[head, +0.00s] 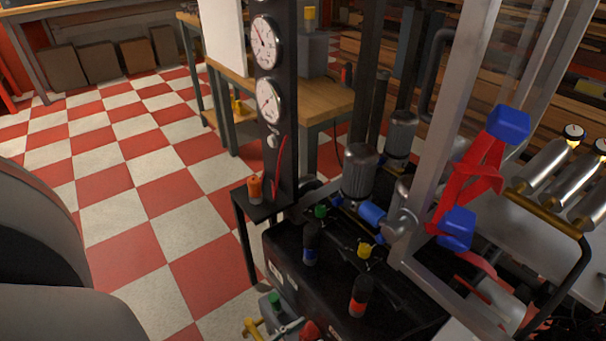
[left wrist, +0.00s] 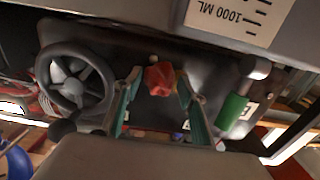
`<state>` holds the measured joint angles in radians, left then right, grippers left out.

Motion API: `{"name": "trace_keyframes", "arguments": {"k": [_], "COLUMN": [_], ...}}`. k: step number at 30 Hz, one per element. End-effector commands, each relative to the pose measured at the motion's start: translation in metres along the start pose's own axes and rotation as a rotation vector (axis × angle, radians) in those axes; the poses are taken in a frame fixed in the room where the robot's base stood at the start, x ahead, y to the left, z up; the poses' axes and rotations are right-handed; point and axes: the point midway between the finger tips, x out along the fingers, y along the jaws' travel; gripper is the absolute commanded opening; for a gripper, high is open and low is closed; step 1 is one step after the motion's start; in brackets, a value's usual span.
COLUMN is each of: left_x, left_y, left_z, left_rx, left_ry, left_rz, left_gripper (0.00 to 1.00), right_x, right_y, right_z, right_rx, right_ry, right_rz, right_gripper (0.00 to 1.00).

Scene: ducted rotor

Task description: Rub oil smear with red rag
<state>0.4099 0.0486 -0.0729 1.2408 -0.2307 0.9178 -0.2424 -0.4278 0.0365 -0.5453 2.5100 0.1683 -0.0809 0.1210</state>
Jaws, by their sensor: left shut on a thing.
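I cannot make out the oil smear in either view. In the head view a red patch (head: 309,331) shows at the bottom edge, too cut off to identify. My right gripper is not in view.
A black handwheel (left wrist: 75,82) lies left of the fingers and a green cylinder (left wrist: 232,110) right. A container marked 1000 ML (left wrist: 242,18) is above. In the head view, bottles (head: 359,296), a gauge post (head: 282,130) and a red-and-blue clamp (head: 480,170) crowd the machine.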

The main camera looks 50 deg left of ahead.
Motion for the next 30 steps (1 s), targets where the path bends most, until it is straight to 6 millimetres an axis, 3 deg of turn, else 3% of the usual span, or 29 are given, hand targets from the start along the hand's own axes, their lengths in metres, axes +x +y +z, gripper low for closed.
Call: {"name": "trace_keyframes", "arguments": {"k": [1, 3, 24, 30], "left_x": [0.010, 0.011, 0.011, 0.011], "left_y": [0.008, 0.002, -0.049, -0.051], "left_z": [-0.008, -0.009, -0.012, -0.012], "left_rx": [-0.013, -0.012, -0.006, -0.006], "left_ry": [0.019, 0.020, 0.027, 0.027], "left_rz": [0.008, 0.009, -0.003, -0.003], "left_gripper": [0.10, 0.10, 0.10, 0.10], "right_x": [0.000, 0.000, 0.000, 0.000], "right_y": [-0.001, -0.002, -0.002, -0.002], "right_z": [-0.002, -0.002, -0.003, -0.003], "right_rx": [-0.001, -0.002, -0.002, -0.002], "right_ry": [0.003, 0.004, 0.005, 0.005], "right_rz": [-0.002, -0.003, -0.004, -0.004], "right_gripper": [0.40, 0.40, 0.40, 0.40]}}
